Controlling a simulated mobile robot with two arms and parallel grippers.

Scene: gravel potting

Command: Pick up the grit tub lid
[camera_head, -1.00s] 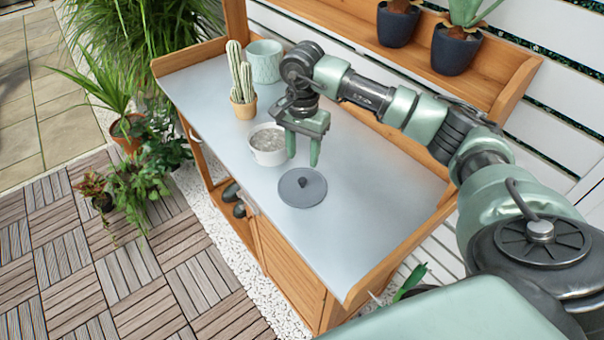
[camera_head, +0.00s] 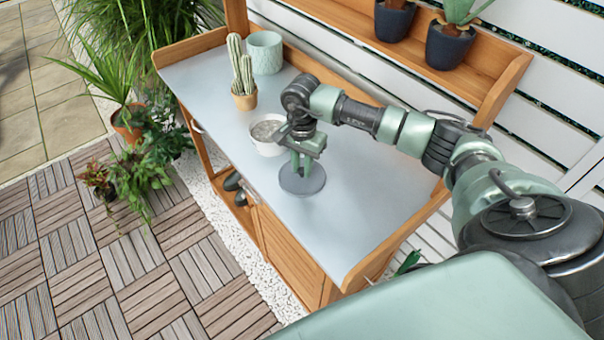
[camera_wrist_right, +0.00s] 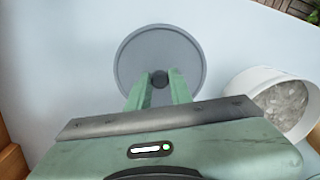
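The grit tub lid (camera_head: 290,188) is a flat grey disc with a small dark knob, lying on the potting bench's pale top. It also shows in the wrist view (camera_wrist_right: 135,60), with its knob (camera_wrist_right: 160,79) between the fingertips. My right gripper (camera_head: 302,175) points down over the lid, its green fingers close together on either side of the knob. In the wrist view the fingers (camera_wrist_right: 159,85) appear shut on the knob. The white grit tub (camera_head: 268,148) with grey grit stands just behind the lid, partly hidden by the gripper. My left gripper is out of view.
A potted cactus (camera_head: 242,77) and a pale green pot (camera_head: 265,54) stand at the bench's far left end. Two dark pots (camera_head: 452,48) sit on the raised shelf. The bench top (camera_head: 360,205) right of the lid is clear, with a wooden rim (camera_head: 395,238) at its end.

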